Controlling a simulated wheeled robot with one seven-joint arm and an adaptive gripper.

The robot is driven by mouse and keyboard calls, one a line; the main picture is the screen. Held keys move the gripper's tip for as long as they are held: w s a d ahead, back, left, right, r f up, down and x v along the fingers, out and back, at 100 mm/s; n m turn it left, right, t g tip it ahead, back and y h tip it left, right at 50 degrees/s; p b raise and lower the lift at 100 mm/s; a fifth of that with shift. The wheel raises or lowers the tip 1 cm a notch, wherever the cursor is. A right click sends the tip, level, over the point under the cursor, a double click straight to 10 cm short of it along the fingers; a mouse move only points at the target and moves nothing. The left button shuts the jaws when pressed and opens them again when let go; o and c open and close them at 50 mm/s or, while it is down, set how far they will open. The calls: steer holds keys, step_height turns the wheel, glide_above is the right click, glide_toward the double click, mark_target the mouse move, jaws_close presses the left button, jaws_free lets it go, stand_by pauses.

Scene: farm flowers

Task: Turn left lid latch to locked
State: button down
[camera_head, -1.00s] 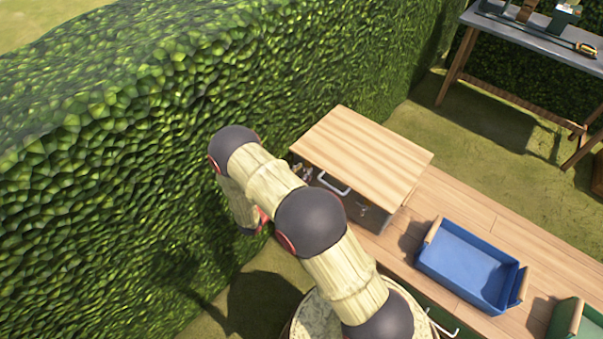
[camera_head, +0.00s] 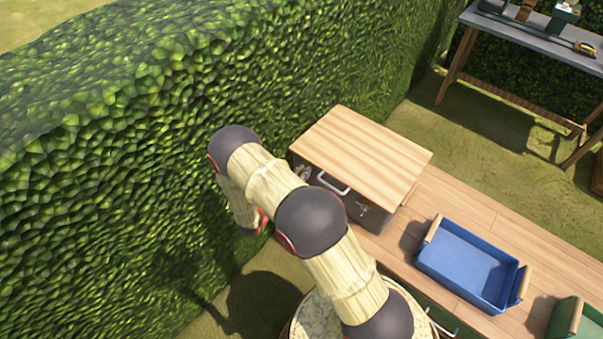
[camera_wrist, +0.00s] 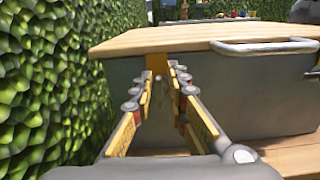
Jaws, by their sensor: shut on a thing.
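The box with a wooden lid (camera_head: 362,150) stands on the wooden bench against the hedge. In the wrist view its lid (camera_wrist: 200,38) is closed over the grey front wall (camera_wrist: 240,92), with a pale handle (camera_wrist: 264,46) at the right. The left lid latch (camera_wrist: 181,73) shows as a yellowish piece under the lid's edge, partly hidden by the fingers. My gripper (camera_wrist: 164,84) points at the front wall with its fingertips at the latch, shut on it. The latch's exact turn angle is hard to tell.
A blue crate (camera_head: 468,268) stands on the bench (camera_head: 455,205) to the right of the box, and a green crate (camera_head: 577,322) is at the lower right. The hedge (camera_wrist: 50,90) is close on the left. A work table (camera_head: 530,38) stands at the back right.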

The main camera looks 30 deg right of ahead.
steer(key=shift+s+d+f+m+b, duration=0.2)
steer(key=shift+m+b, duration=1.45)
steer(key=shift+m, duration=1.25)
steer(key=shift+s+a+f+m+b, duration=0.1)
steer(key=shift+f+m+b, duration=0.15)
steer(key=shift+m+b, duration=2.05)
steer(key=shift+s+d+f+m+b, duration=0.2)
steer(key=shift+m+b, duration=0.85)
steer(key=shift+m, duration=2.45)
steer(key=shift+a, duration=0.15)
steer(key=c, duration=2.1)
jaws_free()
steer(key=shift+m, duration=0.3)
steer(key=shift+c, duration=0.2)
steer(key=o, duration=0.5)
steer(key=shift+s+f, duration=0.15)
steer(key=shift+f, duration=0.1)
steer(key=v, duration=1.2)
